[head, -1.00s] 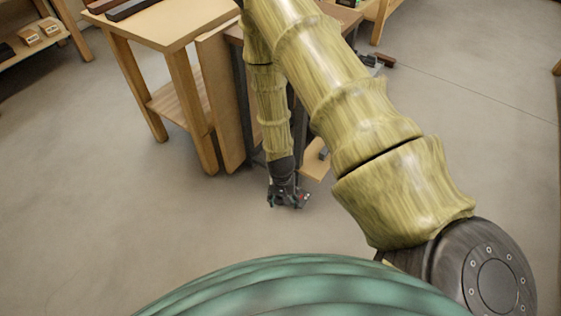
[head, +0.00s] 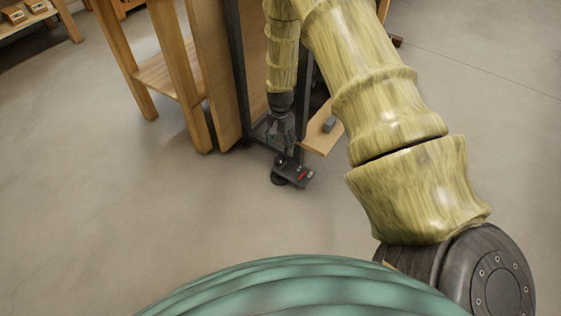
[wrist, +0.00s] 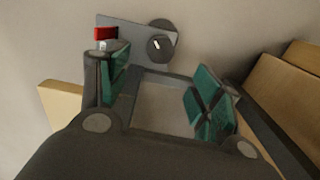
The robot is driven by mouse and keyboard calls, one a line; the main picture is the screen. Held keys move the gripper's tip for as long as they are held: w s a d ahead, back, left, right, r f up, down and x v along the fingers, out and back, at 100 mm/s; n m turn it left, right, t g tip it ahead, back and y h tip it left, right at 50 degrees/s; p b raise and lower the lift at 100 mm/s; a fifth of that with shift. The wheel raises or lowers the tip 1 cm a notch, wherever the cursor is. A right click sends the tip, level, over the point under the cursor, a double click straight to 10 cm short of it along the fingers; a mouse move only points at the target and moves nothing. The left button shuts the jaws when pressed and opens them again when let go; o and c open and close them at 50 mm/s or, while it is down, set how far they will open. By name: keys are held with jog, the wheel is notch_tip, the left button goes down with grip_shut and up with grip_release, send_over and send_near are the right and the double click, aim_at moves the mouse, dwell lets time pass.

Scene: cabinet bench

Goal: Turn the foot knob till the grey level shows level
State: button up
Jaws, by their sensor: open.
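My gripper (head: 282,138) is open and points down beside a dark metal leg of the bench; its two teal-padded fingers (wrist: 160,88) have nothing between them in the wrist view. Just beyond the fingertips is a grey plate (head: 298,175) low over the floor, also in the wrist view (wrist: 132,29). A dark round knob (wrist: 160,48) with a white mark sits at the plate's right end there, apart from the fingers. A small red part (wrist: 105,33) is at the other end, partly behind the left finger. A small grey block (head: 329,124), perhaps the level, lies on a wooden board; no reading is legible.
The wooden board (head: 318,138) juts out right of my gripper. A wooden panel (head: 213,70) and a wooden table's legs (head: 187,90) stand to the left. The floor (head: 150,220) in front is clear.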

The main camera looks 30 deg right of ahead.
aim_at(280, 158)
jog(key=f+b, duration=0.2)
jog(key=f, duration=0.3)
jog(key=f+b, duration=0.3)
jog(key=f, duration=0.3)
jog(key=shift+w+d, duration=0.1)
jog(key=shift+w, duration=0.1)
jog(key=shift+c, duration=0.2)
jog(key=shift+r, duration=0.1)
jog(key=c, duration=1)
